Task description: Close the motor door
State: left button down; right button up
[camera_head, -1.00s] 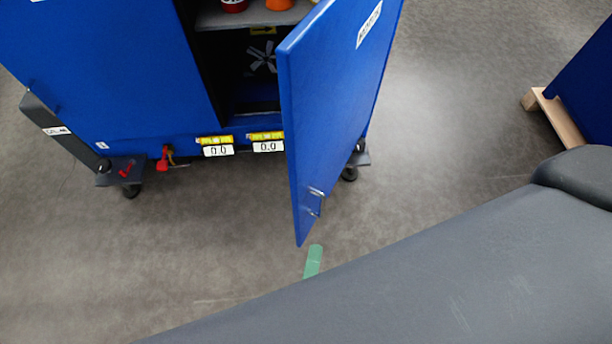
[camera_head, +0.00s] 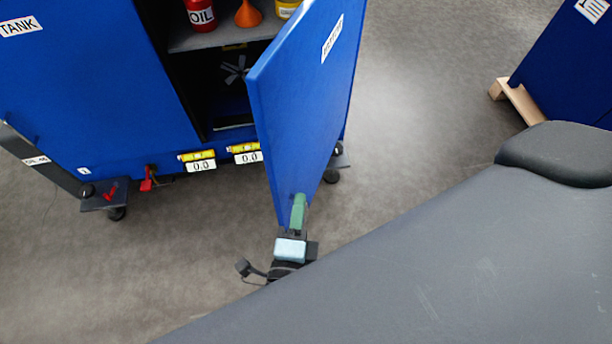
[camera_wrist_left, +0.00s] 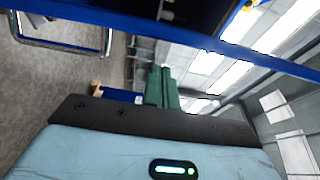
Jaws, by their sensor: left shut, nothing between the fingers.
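The motor door (camera_head: 308,95) is a blue panel with a white label, standing open from the blue cabinet in the head view. My left gripper (camera_head: 299,205) is at the door's lower outer corner, its green fingers shut with nothing between them. The fingers overlap the door's outer face in the picture; I cannot tell whether they touch it. They hide the area where the door handle sits. The left wrist view shows the shut green fingers (camera_wrist_left: 162,88) and a blue edge running across above them. My right gripper is not in view.
The blue cabinet (camera_head: 120,90) stands on casters. Its open bay has a shelf (camera_head: 215,38) with a red oil can (camera_head: 201,15) and orange funnel (camera_head: 248,14), and a fan (camera_head: 235,70) below. Another blue cabinet (camera_head: 570,65) is at right. Grey floor (camera_head: 420,90) between is clear.

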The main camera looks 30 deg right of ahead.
pick_arm(q)
jog(key=shift+w+a, duration=0.75)
jog(key=shift+w, duration=0.05)
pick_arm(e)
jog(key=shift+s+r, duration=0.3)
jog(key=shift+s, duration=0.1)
